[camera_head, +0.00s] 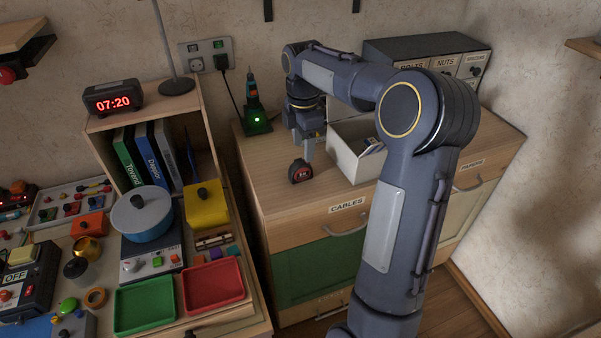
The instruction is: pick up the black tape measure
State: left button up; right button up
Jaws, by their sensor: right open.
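The black tape measure (300,171) is a small dark case with a red mark on its face. It sits on the wooden top of the cabinet near the front edge, above the CABLES label. My right gripper (304,152) points down just behind the tape measure and is open. Its fingers are small in this view, and one is partly hidden, so I cannot tell whether they touch the case. My left gripper is not in view.
A white open box (353,163) stands right of the gripper. A green charger base (257,124) with a tool stands left of it. A drawer unit (440,58) is at the back right. The cabinet top (278,192) is bare around the tape measure's front and left.

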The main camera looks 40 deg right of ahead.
aim_at(300, 163)
jog(key=f, duration=0.6)
jog(key=shift+w+a+f, duration=0.15)
jog(key=shift+a+f, duration=0.1)
jog(key=shift+f, duration=0.05)
grip_shut()
